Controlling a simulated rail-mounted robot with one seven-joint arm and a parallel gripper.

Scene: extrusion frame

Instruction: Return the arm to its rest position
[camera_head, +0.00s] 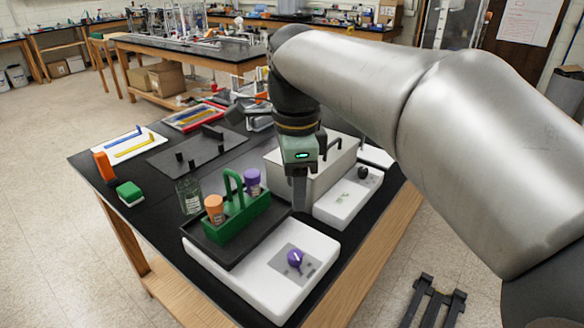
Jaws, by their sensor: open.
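My arm reaches in from the right in the head view, bends at the upper middle and points down over the table. My gripper (299,192) hangs at its end, fingers down, above the table's right part. It is open, and I see nothing held in it. It is close to the grey box (318,168) and just right of the green caddy (236,212) in the picture. The exact gap to each is hard to tell.
The green caddy holds an orange-capped and a purple-capped container on a black tray (204,248). A white device with a purple knob (295,258) stands in front. A glass jar (189,196), a green block (130,194) and an orange block (104,165) stand left.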

